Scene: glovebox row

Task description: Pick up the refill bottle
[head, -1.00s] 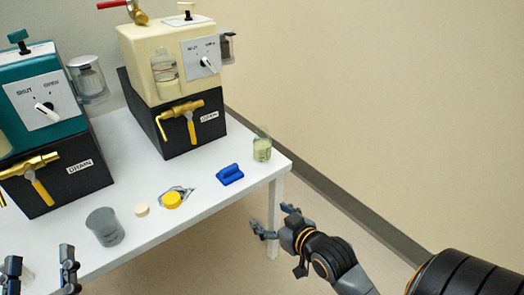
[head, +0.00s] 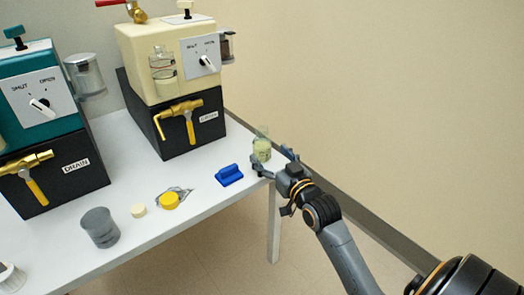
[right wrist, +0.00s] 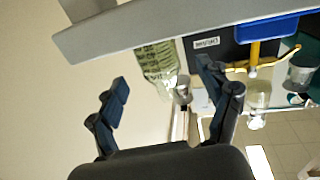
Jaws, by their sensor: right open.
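The refill bottle (head: 262,149) looks like the small clear bottle with pale green contents near the table's right end. My right gripper (head: 272,160) is open at that end, its fingers on the near side of the bottle, one toward each side. In the right wrist view the bottle (right wrist: 157,62) shows ahead of the open fingers (right wrist: 163,80), roughly between them. I cannot tell whether a finger touches it. My left gripper is not in the head view.
A blue block-like item (head: 229,175) lies left of the bottle. A yellow cap (head: 169,201), a cream disc (head: 138,210) and a grey cup (head: 100,228) stand along the white table (head: 190,220). The cream machine (head: 150,60) and the teal machine (head: 40,115) stand behind.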

